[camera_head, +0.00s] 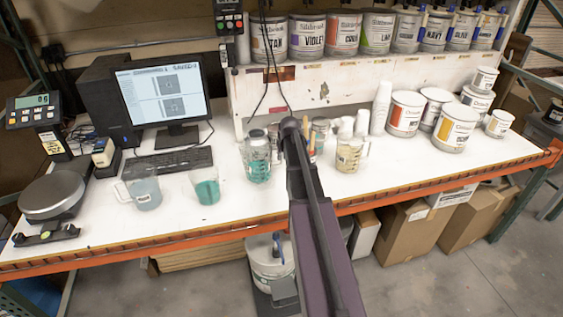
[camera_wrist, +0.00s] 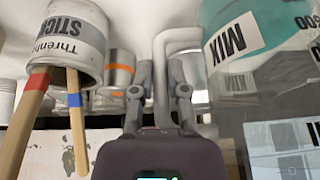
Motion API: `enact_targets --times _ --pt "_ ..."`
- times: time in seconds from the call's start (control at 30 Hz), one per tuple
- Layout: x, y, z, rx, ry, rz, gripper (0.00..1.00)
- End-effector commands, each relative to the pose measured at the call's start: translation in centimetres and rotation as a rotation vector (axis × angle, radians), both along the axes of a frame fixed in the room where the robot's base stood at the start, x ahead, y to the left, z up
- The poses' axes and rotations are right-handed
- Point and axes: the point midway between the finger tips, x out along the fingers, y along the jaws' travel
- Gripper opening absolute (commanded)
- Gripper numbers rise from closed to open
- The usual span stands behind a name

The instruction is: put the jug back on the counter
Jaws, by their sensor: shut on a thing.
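The jug (camera_head: 257,162) is clear, with teal liquid low inside, and stands upright just left of my arm in the head view. In the wrist view, which is upside down, the jug (camera_wrist: 265,28) is at the right with the word MIX on its wall. My gripper (camera_wrist: 160,92) is shut on the jug's pale handle (camera_wrist: 163,62). In the head view my arm hides the fingers. The white counter (camera_head: 308,196) lies beneath; I cannot tell whether the jug's base touches it.
A can of stir sticks (camera_wrist: 75,42) stands close beside the gripper. Keyboard (camera_head: 168,162) and monitor (camera_head: 165,95) lie behind left.

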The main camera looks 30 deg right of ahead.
Motion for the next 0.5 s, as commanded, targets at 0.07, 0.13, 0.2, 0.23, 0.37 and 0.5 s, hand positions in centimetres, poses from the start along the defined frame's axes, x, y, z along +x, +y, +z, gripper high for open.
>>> enact_targets --times 0.07,0.13,0.2,0.23,0.37,0.5 --pt "0.1 0.0 0.0 0.001 -0.001 -0.001 0.00" --pt "0.3 0.0 0.0 0.001 -0.001 0.000 0.00" --pt "0.7 -0.2 -0.1 0.001 -0.001 0.000 0.00" --pt "1.0 -0.3 -0.1 0.001 -0.001 0.000 0.00" --pt "1.4 -0.3 -1.0 0.001 0.000 0.001 0.00" --pt "1.3 -0.3 -2.2 0.001 0.000 0.001 0.00"
